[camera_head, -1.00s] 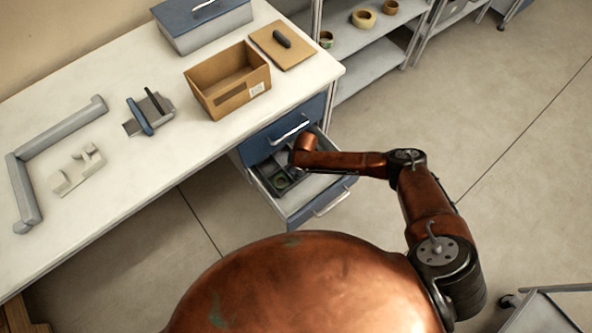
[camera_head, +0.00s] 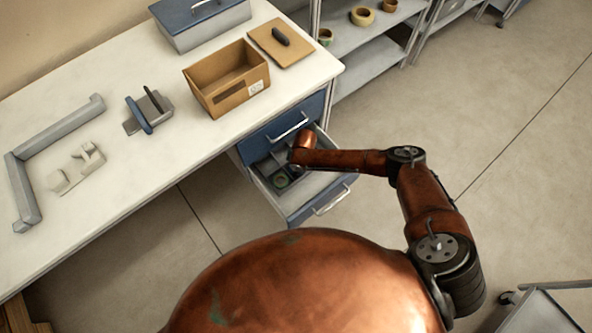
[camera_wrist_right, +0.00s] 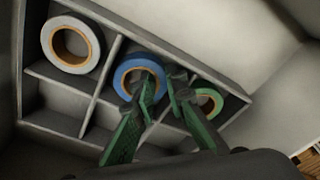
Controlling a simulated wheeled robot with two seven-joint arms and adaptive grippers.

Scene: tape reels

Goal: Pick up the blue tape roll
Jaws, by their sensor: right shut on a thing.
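The blue tape roll (camera_wrist_right: 125,70) lies in the middle compartment of a divided drawer organizer in the right wrist view. It has a tan core. My right gripper (camera_wrist_right: 160,83) has green fingers and is shut on the roll's right wall, one finger over the core opening and the other outside the ring. The roll is still within the organizer as seen there; whether it is lifted is not clear. In the head view my right arm (camera_head: 345,160) reaches into the open drawer (camera_head: 318,187) and hides the roll. My left gripper is not in view.
A white tape roll (camera_wrist_right: 70,45) and a green one (camera_wrist_right: 208,102) lie in compartments on either side. The organizer's dividers (camera_wrist_right: 102,84) stand close around the fingers. Above the drawer, the white table (camera_head: 150,175) holds a cardboard box (camera_head: 228,95).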

